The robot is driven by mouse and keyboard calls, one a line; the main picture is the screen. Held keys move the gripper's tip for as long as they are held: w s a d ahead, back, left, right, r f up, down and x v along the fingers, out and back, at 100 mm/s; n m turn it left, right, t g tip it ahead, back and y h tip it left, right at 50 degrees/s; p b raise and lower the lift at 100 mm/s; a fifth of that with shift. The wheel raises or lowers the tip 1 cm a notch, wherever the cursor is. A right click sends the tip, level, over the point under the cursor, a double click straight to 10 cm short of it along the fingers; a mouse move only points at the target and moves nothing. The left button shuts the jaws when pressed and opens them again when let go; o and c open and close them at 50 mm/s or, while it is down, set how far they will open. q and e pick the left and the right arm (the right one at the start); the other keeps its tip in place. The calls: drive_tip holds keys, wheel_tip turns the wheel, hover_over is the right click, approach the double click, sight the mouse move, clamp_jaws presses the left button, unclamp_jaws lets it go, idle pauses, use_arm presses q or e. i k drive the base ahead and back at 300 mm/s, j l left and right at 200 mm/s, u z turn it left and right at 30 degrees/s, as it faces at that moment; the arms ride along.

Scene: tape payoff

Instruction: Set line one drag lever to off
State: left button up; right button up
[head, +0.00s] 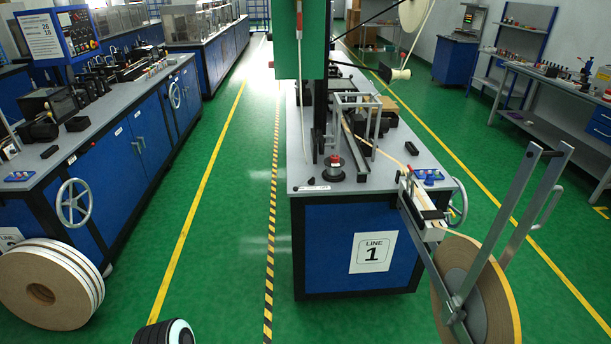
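The line one bench (325,225) stands in the centre, blue with a grey top and a "LINE 1" sign (373,253) on its front. At its right front corner a large brown tape reel (492,300) with a yellow edge hangs on a grey metal frame. Two long grey bars (505,220) rise from the reel's hub, up and to the right, with a looped grey handle (546,205) beside them. I cannot tell which part is the drag lever or its setting.
A green panel (301,40) and post rise from the line one bench. A blue cabinet bench (125,150) with a handwheel (74,203) stands left, with brown reels (40,290) on the floor before it. A green floor aisle (225,210) lies between the benches.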

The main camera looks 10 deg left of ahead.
sight(295, 188)
drive_tip(key=i+j+z, duration=0.2)
drive_tip(key=i+j, duration=0.15)
drive_tip(key=i+j+z, duration=0.2)
drive_tip(key=i+j, duration=0.15)
drive_tip(key=j, duration=0.25)
